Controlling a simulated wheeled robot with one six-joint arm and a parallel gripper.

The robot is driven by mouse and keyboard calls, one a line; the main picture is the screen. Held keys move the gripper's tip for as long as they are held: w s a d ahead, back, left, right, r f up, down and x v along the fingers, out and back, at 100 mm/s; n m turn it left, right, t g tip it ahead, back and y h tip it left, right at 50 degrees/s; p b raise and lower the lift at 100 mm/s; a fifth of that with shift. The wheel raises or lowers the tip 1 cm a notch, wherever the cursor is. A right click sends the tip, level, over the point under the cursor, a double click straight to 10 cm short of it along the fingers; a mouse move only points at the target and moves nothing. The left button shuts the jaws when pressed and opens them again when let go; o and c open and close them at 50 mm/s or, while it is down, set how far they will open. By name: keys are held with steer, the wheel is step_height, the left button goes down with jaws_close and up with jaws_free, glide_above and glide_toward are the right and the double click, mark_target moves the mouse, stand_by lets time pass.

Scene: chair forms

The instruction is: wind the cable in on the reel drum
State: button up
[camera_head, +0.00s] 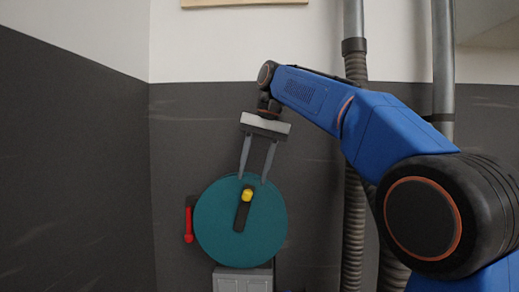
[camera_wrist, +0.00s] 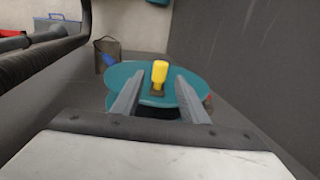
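The reel drum (camera_head: 215,222) is a teal disc facing me in the head view, standing on a grey base (camera_head: 228,284). A dark crank arm (camera_head: 241,217) points up on its face, with a yellow knob (camera_head: 247,195) at its upper end. My gripper (camera_head: 253,180) is above the knob, its two fingers pointing down and spread apart. In the wrist view the yellow knob (camera_wrist: 160,72) shows between the spread fingers, with gaps on both sides, and the drum (camera_wrist: 118,76) lies behind them. I cannot make out the cable.
A red handle (camera_head: 188,224) hangs just left of the drum. Grey vertical pipes (camera_head: 354,225) stand to the right. In the wrist view, a dark bag-like box (camera_wrist: 108,56) and a grey case (camera_wrist: 62,24) stand on the floor. The floor right of the box is clear.

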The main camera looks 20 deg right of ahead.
steer(key=v, duration=0.6)
steer(key=shift+r, duration=0.3)
steer(key=shift+d, duration=0.1)
